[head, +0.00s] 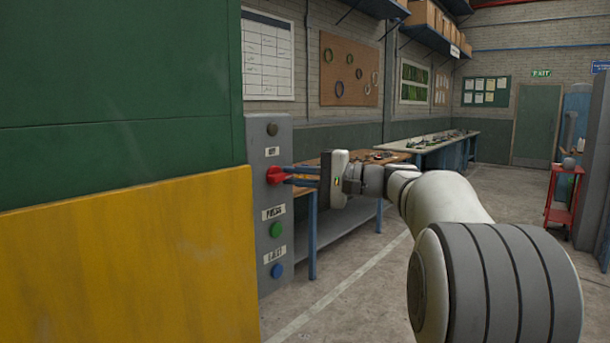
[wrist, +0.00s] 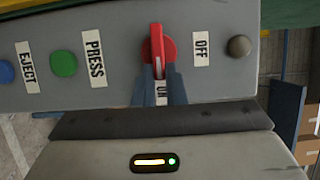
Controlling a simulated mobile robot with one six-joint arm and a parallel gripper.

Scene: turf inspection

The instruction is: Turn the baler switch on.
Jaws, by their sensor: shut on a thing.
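The baler switch is a red rotary knob (wrist: 158,42) on a grey control panel (wrist: 110,92). In the wrist view its bar stands upright in the picture, with the white-marked end pointing down at the ON label (wrist: 162,93). The OFF label (wrist: 200,48) is to its right. The switch also shows in the head view (head: 274,175), below the OFF label. My gripper (head: 287,175) reaches the panel from the right, its blue fingers shut on the knob. In the wrist view the fingers (wrist: 160,78) flank the knob's lower end and partly cover the ON label.
A dark, unlit round lamp (head: 272,129) sits above the switch. Below are a green PRESS button (head: 276,230) and a blue EJECT button (head: 277,270). The green and yellow machine body (head: 120,140) fills the left. A workbench (head: 345,230) stands behind my arm.

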